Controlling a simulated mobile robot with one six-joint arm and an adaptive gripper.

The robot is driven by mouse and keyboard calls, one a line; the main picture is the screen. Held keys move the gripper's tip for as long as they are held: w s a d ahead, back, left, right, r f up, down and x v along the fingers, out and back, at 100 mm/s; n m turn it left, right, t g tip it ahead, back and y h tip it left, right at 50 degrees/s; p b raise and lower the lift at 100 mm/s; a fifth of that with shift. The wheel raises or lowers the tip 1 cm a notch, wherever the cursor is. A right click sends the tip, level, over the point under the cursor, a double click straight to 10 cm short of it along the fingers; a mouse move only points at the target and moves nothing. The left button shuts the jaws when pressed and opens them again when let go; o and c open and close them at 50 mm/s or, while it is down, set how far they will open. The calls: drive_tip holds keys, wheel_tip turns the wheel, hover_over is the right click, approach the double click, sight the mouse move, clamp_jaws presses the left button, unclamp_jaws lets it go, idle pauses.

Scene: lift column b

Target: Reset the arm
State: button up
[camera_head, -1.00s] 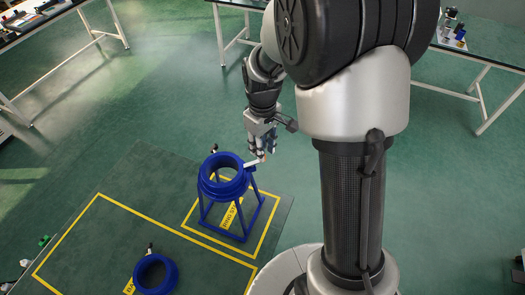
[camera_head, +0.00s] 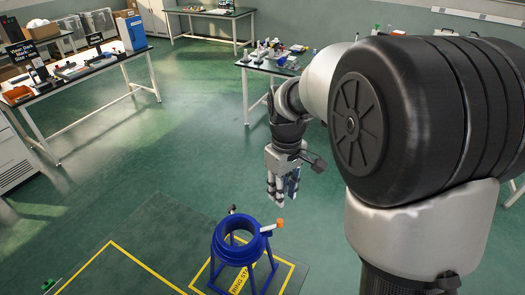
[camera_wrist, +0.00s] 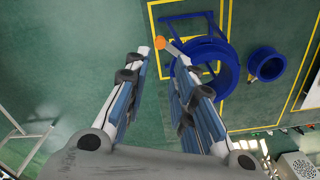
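My gripper (camera_head: 283,200) hangs fingers-down in the head view, above and to the right of the blue ring stand (camera_head: 270,274). In the wrist view its two fingers (camera_wrist: 161,62) are apart with only floor between them, so it is open and empty. A thick blue ring (camera_head: 222,248) sits on top of the stand. A white handle with an orange tip (camera_head: 279,223) sticks out from the ring's right side, clear of the fingers. The wrist view also shows this orange tip (camera_wrist: 160,43), just beyond the fingertips.
Yellow lines (camera_head: 136,262) mark floor areas. Loaded tables stand at the left (camera_head: 100,68), back (camera_head: 212,12) and behind my gripper (camera_head: 262,68). Green floor between them is open.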

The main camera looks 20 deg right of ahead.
drive_tip(key=s+a+r+m+t+b, duration=0.1)
drive_tip(key=s+m+t+b, duration=0.1)
drive_tip(key=s, duration=0.8)
drive_tip(key=s+a+r+m+t+b, duration=0.2)
drive_tip(key=s+m+b, duration=0.1)
drive_tip(key=s, duration=0.8)
drive_tip(key=shift+a+r+t+b, duration=0.15)
drive_tip(key=shift+a+t+b, duration=0.1)
drive_tip(key=shift+t+b, duration=0.05)
